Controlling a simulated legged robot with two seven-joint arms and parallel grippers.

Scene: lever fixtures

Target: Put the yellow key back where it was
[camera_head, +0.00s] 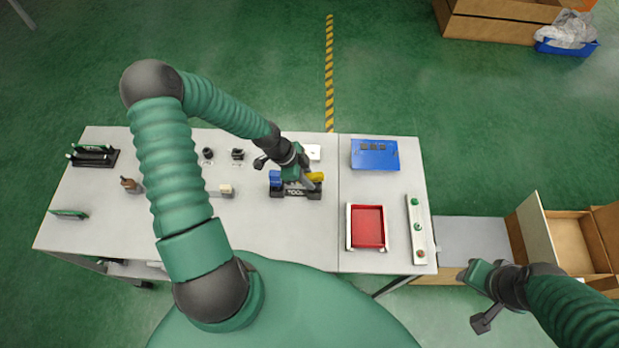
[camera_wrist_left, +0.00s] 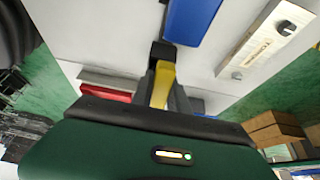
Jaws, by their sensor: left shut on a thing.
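The yellow key (camera_head: 316,177) shows in the head view at the right end of a black rack (camera_head: 296,192) with white lettering. My left gripper (camera_head: 307,182) is over the rack, shut on the key. In the left wrist view the yellow key (camera_wrist_left: 162,84) stands between the fingers of my left gripper (camera_wrist_left: 163,98). A blue piece (camera_head: 275,178) sits at the rack's left end. The gripper covers the rack's middle, and I cannot tell whether the key touches the rack. My right gripper (camera_head: 480,285) is off the table at the lower right; its jaw opening is unclear.
A blue panel (camera_head: 375,161) and a red tray (camera_head: 367,227) lie right of the rack. Small black fixtures (camera_head: 237,154) stand left of the gripper. The table front is mostly clear.

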